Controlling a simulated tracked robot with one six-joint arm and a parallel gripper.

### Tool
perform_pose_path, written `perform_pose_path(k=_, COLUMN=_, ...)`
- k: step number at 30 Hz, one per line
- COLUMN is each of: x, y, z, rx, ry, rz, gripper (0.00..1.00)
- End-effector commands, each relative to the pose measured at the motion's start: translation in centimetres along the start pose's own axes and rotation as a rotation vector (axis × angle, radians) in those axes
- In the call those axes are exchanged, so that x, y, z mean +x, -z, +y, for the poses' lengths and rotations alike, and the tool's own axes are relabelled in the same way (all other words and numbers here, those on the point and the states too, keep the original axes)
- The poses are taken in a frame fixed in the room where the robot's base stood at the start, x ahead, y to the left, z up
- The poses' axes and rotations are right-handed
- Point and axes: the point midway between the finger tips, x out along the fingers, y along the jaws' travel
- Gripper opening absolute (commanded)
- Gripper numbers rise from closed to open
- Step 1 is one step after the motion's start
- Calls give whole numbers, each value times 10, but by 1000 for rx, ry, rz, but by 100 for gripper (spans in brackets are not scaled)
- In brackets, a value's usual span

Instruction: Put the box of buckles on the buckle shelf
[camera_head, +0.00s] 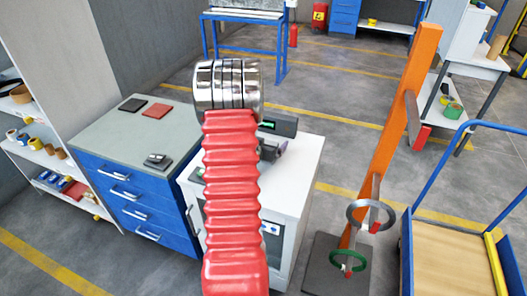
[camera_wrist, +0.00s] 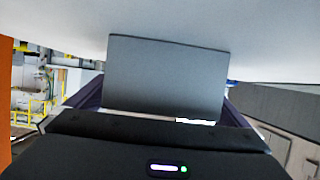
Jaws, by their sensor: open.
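I cannot make out a box of buckles for certain in either view. An open shelf unit (camera_head: 58,125) at the left edge of the head view holds small blue, yellow, tan and red items; I cannot tell whether it is the buckle shelf. In the wrist view my gripper (camera_wrist: 165,112) is open, with dark parts at both sides. A plain grey slab (camera_wrist: 165,75) stands between or beyond them; I cannot tell which, or what it is.
A blue drawer cabinet (camera_head: 125,185) with a grey top stands left of my arm. A white cabinet (camera_head: 295,190) carrying a dark device (camera_head: 280,124) is behind my arm. An orange post (camera_head: 395,110) and a blue-railed cart (camera_head: 450,250) stand right. Open floor lies beyond.

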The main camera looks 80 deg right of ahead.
Motion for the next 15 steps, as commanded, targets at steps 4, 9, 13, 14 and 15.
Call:
perform_pose_path(k=4, x=0, y=0, z=0, rx=0, ry=0, rz=0, gripper=100)
perform_pose_path(k=9, x=0, y=0, z=0, rx=0, ry=0, rz=0, gripper=92)
perform_pose_path(k=13, x=0, y=0, z=0, rx=0, ry=0, rz=0, gripper=83)
perform_pose_path(k=14, x=0, y=0, z=0, rx=0, ry=0, rz=0, gripper=81)
perform_pose_path(k=15, x=0, y=0, z=0, rx=0, ry=0, rz=0, gripper=78)
